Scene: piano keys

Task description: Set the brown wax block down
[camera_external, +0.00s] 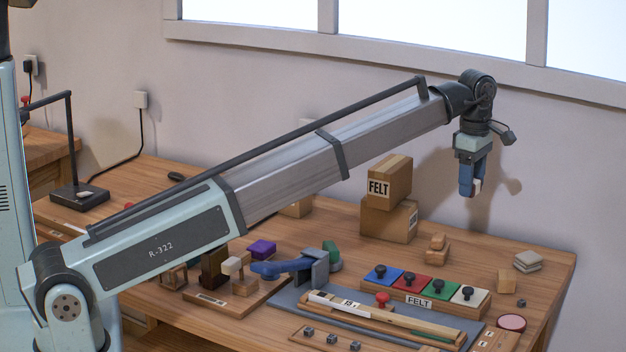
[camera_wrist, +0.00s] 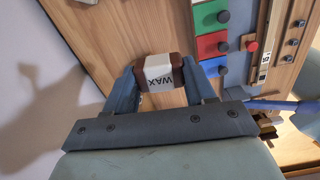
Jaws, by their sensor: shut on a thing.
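The brown wax block (camera_wrist: 161,72) has a white wrapper marked WAX around its middle and brown ends. My gripper (camera_wrist: 163,82) is shut on it, with a blue finger on each side in the wrist view. In the external view my gripper (camera_external: 472,180) points down, raised well above the back right of the wooden table (camera_external: 540,262). The block shows there only as a small pale patch between the fingers.
Two stacked FELT boxes (camera_external: 388,200) stand left of my gripper. Small wooden blocks (camera_external: 437,247), a pale stack (camera_external: 528,262) and the coloured felt tray (camera_external: 420,299) stand on the table. Bare wood lies between them.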

